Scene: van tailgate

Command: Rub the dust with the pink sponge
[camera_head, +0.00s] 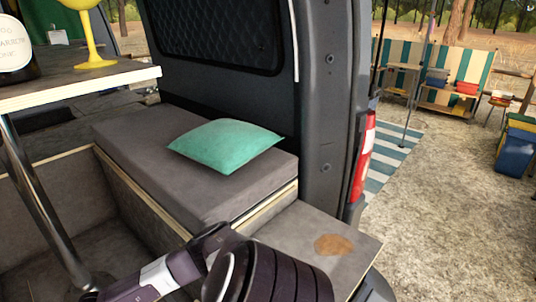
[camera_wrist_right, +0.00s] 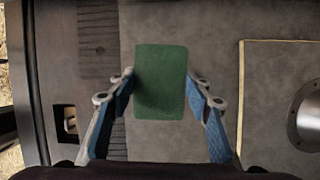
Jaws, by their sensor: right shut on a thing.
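A brown dust patch (camera_head: 333,244) lies on the grey carpeted ledge (camera_head: 303,217) at the van's rear corner, in the lower right of the head view. In the right wrist view, my right gripper (camera_wrist_right: 160,84) is shut on a green, block-shaped sponge (camera_wrist_right: 161,82), one blue finger at each side. The sponge is green; no pink sponge shows in either view. Grey carpet lies below it, and I cannot tell how far. The dust patch does not show in the wrist view. My left gripper is not in view.
A teal pillow (camera_head: 224,146) lies on the grey bench cushion (camera_head: 130,130). A table (camera_head: 90,82) on a metal leg (camera_head: 40,200) stands at left with a yellow goblet (camera_head: 90,35). The van's door pillar (camera_head: 330,100) rises beyond the ledge. In the wrist view a round metal piece (camera_wrist_right: 308,115) sits at right.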

